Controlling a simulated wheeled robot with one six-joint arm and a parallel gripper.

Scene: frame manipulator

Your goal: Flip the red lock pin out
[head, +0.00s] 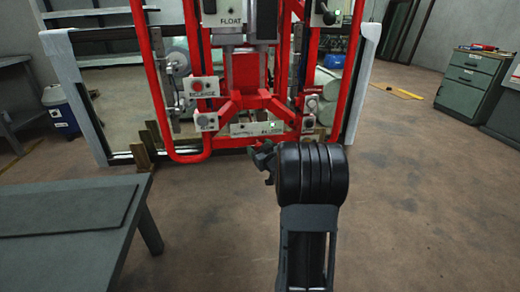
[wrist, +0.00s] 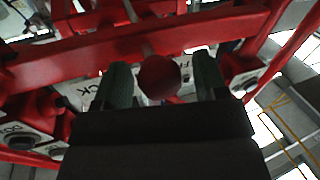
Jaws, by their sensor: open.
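A round red knob (wrist: 158,77), which looks like the end of the lock pin, shows in the wrist view. It sits between the two dark green fingers of my gripper (wrist: 162,84). The fingers are open, one on each side of the knob, with a small gap visible at each side. A thin rod shows above the knob. A white label (wrist: 90,88) ending in "CK" is partly hidden behind the left finger. In the head view my gripper (head: 265,158) is just in front of the lower part of the red frame (head: 245,75); I cannot make out the knob there.
A control box with a red button (head: 198,87) and several knobs are on the red frame. A grey table (head: 70,210) stands at the left front. A blue bin (head: 57,112) is at the far left, a green drawer cabinet (head: 470,82) at the right.

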